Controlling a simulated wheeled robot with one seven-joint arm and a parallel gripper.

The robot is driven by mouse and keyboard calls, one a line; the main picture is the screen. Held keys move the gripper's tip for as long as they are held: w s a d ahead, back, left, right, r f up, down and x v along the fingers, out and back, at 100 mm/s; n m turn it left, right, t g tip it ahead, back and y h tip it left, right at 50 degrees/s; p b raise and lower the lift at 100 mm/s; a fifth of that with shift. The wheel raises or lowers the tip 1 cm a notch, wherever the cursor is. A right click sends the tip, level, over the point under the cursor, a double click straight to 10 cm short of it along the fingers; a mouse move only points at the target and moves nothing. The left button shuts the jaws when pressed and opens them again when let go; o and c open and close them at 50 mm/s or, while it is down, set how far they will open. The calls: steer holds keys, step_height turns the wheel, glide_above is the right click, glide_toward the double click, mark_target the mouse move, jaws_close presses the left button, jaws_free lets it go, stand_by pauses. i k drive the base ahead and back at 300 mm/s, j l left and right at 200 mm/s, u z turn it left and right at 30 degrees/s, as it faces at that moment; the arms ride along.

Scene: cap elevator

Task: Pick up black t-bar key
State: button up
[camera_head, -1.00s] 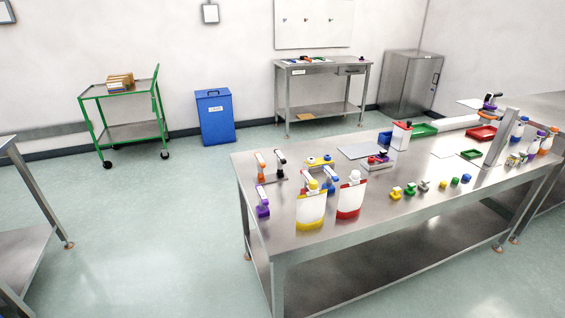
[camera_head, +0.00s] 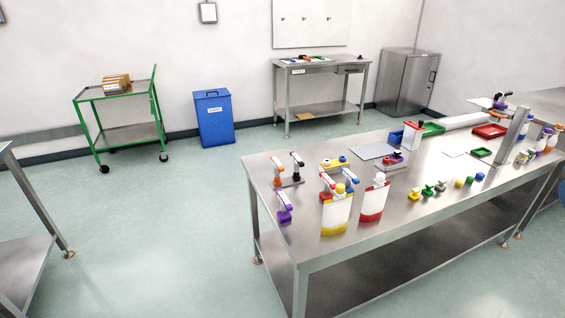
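My gripper is not in view.
Yellow-and-white (camera_head: 336,212) and red-and-white (camera_head: 373,200) containers stand to the right, near the bench's front edge. A green cart (camera_head: 117,90), a blue bin (camera_head: 214,118) and another steel table (camera_head: 25,255) surround open floor (camera_head: 165,220).

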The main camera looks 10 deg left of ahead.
mark_target(298, 164)
steer(key=i+j+z, duration=0.25)
steer(key=j, duration=1.15)
steer(key=j+z, duration=0.3)
steer(key=j, duration=1.1)
steer(key=i+j, duration=0.2)
steer(key=i+j+z, duration=0.1)
steer(key=j, duration=0.35)
steer(key=i+j, duration=0.3)
steer(key=i+j+z, duration=0.15)
steer(key=j, duration=0.2)
steer(key=i+j, duration=0.2)
steer(key=j, duration=0.15)
